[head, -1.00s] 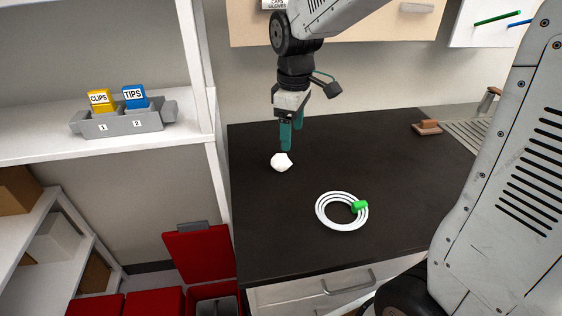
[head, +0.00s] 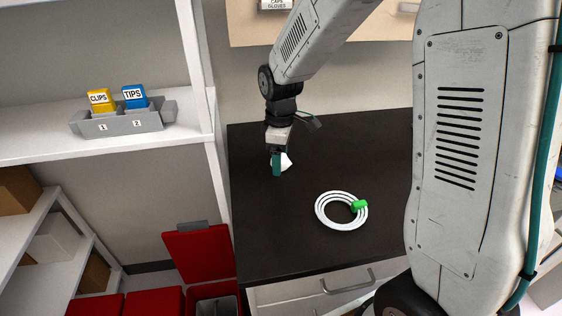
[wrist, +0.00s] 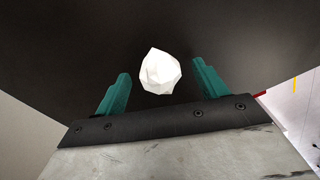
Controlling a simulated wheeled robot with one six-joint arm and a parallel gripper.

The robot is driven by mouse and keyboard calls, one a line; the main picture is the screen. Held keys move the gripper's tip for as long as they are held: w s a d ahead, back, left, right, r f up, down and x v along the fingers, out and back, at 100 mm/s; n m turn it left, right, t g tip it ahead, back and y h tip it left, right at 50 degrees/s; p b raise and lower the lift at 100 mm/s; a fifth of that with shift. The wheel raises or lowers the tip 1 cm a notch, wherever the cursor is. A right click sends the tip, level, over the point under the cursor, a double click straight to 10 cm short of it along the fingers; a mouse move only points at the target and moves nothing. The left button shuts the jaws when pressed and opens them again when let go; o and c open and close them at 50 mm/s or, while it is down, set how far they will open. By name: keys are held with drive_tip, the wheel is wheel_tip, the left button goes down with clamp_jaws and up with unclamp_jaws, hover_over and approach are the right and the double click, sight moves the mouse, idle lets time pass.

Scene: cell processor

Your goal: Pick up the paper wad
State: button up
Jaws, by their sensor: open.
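The white crumpled paper wad (head: 287,162) lies on the black counter near its left side, partly hidden behind my gripper in the head view. In the wrist view the paper wad (wrist: 160,72) shows between the two teal fingers, with a gap on each side. My gripper (head: 277,168) points down at the wad and is open. In the wrist view my gripper (wrist: 160,80) has its fingers spread on either side of the wad, and neither is seen touching it.
A white coiled tube (head: 330,222) with a green clip (head: 359,205) lies on the counter (head: 270,245) to the right. A shelf at left holds a grey rack (head: 122,122) with yellow and blue boxes. A red bin (head: 200,252) stands below the counter's left edge.

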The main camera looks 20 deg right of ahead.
drive_tip(key=c, duration=1.1)
drive_tip(key=shift+o, duration=0.2)
drive_tip(key=shift+r, duration=0.1)
drive_tip(key=shift+r, duration=0.6)
wheel_tip(320, 180, up, 2)
drive_tip(key=shift+r, duration=0.25)
drive_tip(key=s+a, duration=0.3)
drive_tip(key=s, duration=0.1)
drive_tip(key=s+a, duration=0.3)
drive_tip(key=s, duration=0.1)
drive_tip(key=s+a+r, duration=0.1)
drive_tip(key=s+a, duration=0.2)
drive_tip(key=s, duration=0.2)
drive_tip(key=shift+s, duration=0.1)
drive_tip(key=shift+o, duration=0.5)
drive_tip(key=c, duration=0.6)
